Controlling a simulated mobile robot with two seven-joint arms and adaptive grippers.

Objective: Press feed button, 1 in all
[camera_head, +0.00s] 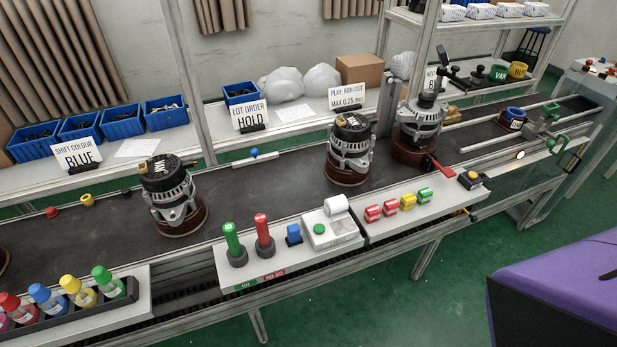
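No button carries a label that I can read as feed. A round green button (319,229) sits on top of a small white box (333,240) with a white paper roll (336,205) at its back. An orange-yellow button (471,175) sits on a dark box at the right end of the front ledge. From this view I cannot tell whether either button is pressed. Neither of my grippers is in view.
A dark conveyor (270,185) carries alternators (351,149) on brown round bases. Beside the white box stand a blue block (293,234) and upright red (263,234) and green (232,242) handles. Several coloured rolls (408,202) lie to its right. Bottles stand at lower left.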

